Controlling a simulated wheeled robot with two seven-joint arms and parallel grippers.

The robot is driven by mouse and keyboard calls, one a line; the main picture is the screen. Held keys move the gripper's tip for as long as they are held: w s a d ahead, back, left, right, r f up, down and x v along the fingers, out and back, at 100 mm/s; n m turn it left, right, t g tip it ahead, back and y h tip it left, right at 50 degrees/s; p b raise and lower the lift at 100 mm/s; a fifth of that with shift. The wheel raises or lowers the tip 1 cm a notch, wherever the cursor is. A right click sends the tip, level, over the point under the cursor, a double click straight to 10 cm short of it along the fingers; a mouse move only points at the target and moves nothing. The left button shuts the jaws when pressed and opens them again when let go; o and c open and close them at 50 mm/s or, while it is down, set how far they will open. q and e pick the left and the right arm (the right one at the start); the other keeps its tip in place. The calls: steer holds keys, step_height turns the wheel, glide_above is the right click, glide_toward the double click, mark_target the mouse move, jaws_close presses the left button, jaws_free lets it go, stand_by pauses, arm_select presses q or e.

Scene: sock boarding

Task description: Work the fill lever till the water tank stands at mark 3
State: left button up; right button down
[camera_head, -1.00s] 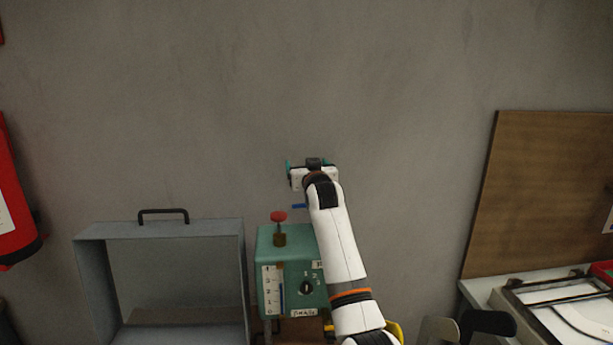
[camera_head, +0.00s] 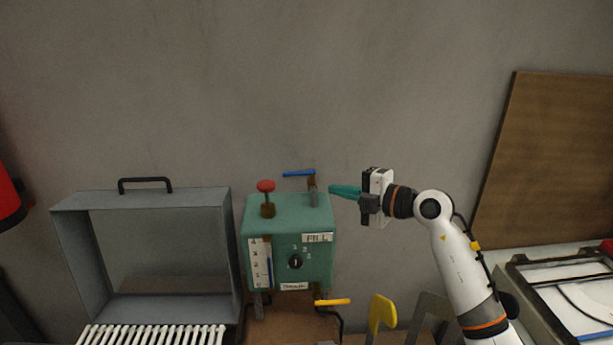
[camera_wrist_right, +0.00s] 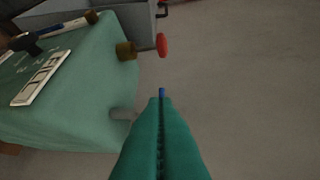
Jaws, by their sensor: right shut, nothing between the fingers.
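A green tank box (camera_head: 288,212) has a FILL label (camera_head: 317,238) on its front. A lever with a blue handle (camera_head: 298,173) rises from its top right, on a brownish post. A gauge strip (camera_head: 260,262) with a blue column is on the front left; its level against the marks is too small to read surely. My right gripper (camera_head: 332,190) is shut and empty, just right of the lever post. In the right wrist view its fingers (camera_wrist_right: 162,103) are together, with the blue handle's end (camera_wrist_right: 162,92) showing just beyond their tips. My left gripper is not in view.
A red knob (camera_head: 266,186) stands on the box's top left, and a dial (camera_head: 295,261) is on its front. A yellow handle (camera_head: 333,302) sticks out below. A grey open frame (camera_head: 62,235) stands left, a brown board (camera_head: 545,165) right. The wall above is clear.

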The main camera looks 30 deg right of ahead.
steer(key=p, duration=0.3)
glide_toward(292, 173)
steer(key=a, duration=0.2)
steer(key=w+a, duration=0.1)
steer(key=a, duration=0.1)
steer(key=shift+a+r, duration=0.1)
steer(key=shift+a, duration=0.15)
steer(key=w, duration=0.1)
steer(key=w+f, duration=0.1)
steer(key=w, duration=0.1)
steer(key=shift+w+d, duration=0.15)
steer(key=shift+d, duration=0.1)
steer(key=shift+w+d+f+p, duration=0.15)
steer(key=shift+w+d+p, duration=0.15)
steer(key=shift+w, duration=0.25)
steer(key=shift+w+d+p, duration=0.1)
steer(key=shift+w+p, duration=0.35)
steer(key=shift+s, duration=0.1)
